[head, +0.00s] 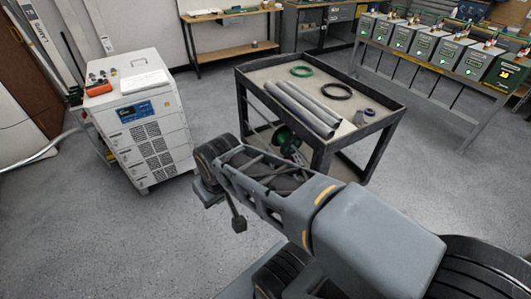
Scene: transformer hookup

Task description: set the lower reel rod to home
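A green reel (286,138) shows on the lower level of the dark cart, partly hidden by the cart's top and my arm. I cannot make out a rod on it or how any rod is set. My arm crosses the lower middle of the view in front of the cart. A thin dark piece with a block at its tip (238,223) hangs below the arm's far end and may be part of my gripper. I cannot make out two fingers or anything held.
The cart top (262,76) carries grey tubes (302,108), a green ring (302,71), a black ring (337,90) and a small roll (369,112). A white cabinet (145,125) stands left. Several grey boxes (424,46) line a rack at right. Grey floor is open between.

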